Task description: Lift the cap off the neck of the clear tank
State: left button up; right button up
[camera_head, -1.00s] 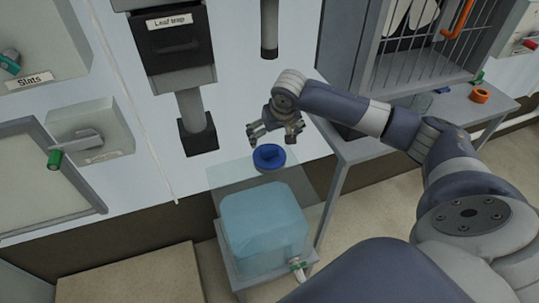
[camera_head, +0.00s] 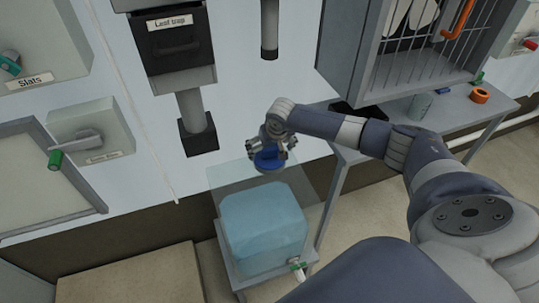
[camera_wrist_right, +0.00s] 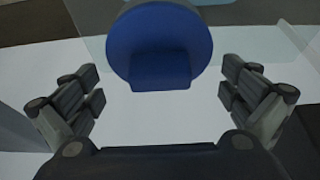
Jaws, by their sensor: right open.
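The clear tank (camera_head: 262,232) stands on a low grey stand and holds pale blue liquid. Its blue cap (camera_head: 268,161) is on the neck at the top of the tank. My right gripper (camera_head: 271,156) is at the cap, partly covering it in the head view. In the right wrist view the cap (camera_wrist_right: 158,48) shows as a blue disc with a raised grip, above and between the fingers of the open right gripper (camera_wrist_right: 160,98). A gap shows between each finger and the cap there. The neck is hidden. My left gripper is not in view.
A dark leaf trap box (camera_head: 177,40) and pipes are on the wall behind the tank. A small tap (camera_head: 298,268) sticks out low on the tank.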

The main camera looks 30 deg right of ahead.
jog(key=c, duration=2.1)
jog(key=shift+s, duration=0.1)
